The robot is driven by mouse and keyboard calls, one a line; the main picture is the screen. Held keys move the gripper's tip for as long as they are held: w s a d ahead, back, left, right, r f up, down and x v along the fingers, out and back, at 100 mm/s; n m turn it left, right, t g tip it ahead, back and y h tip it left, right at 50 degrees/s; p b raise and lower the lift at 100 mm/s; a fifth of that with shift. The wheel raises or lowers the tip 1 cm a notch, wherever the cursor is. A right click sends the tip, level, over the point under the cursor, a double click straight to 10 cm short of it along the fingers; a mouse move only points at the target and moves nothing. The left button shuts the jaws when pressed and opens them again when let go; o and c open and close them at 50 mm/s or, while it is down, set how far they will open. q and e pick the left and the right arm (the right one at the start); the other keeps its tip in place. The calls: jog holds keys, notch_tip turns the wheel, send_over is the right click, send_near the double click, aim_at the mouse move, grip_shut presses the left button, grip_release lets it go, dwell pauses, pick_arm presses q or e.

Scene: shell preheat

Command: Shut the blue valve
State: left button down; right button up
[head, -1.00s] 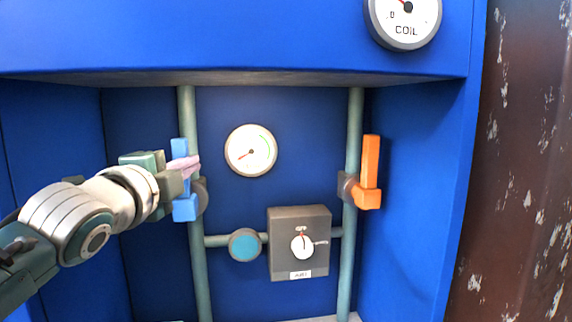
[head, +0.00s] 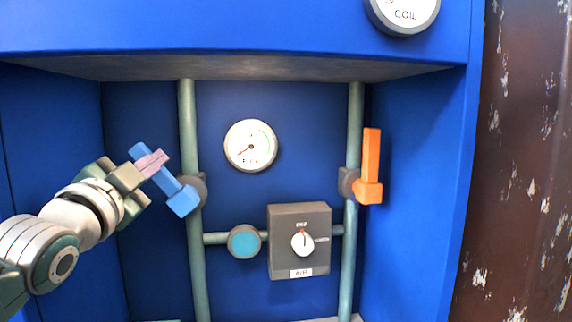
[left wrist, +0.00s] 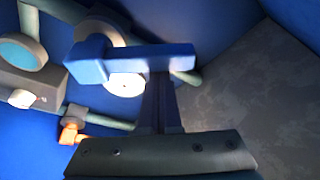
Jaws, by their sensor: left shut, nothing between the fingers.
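The blue valve handle (head: 166,180) sits on the left vertical pipe in the head view. It is tilted, with its upper end leaning left from the pivot. My left gripper (head: 152,163) is shut with nothing between its fingers, and the fingertips lie against the upper part of the handle. The left wrist view shows the blue handle (left wrist: 130,64) crossing just beyond the shut fingers (left wrist: 160,105). My right gripper is not in view.
An orange valve handle (head: 370,168) stands upright on the right pipe (head: 354,120). Between the pipes are a round gauge (head: 250,146), a teal round knob (head: 244,242) and a grey box (head: 285,260) with a white dial. Blue walls enclose the recess on both sides.

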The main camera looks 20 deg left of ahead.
pick_arm(q)
jog(key=s+a+f+n+g+y+b, duration=0.1)
jog(key=s+a+f+n+y+b, duration=0.1)
jog(key=n, duration=1.2)
jog(key=shift+a+f+y+b, duration=0.85)
jog(key=shift+f+y+b, duration=0.45)
jog(key=shift+f+y, duration=0.55)
jog(key=shift+s+f, duration=0.1)
jog(key=s+d+p, duration=0.3)
jog(key=s+d, duration=0.2)
jog(key=s, duration=0.3)
jog(key=shift+r, duration=0.45)
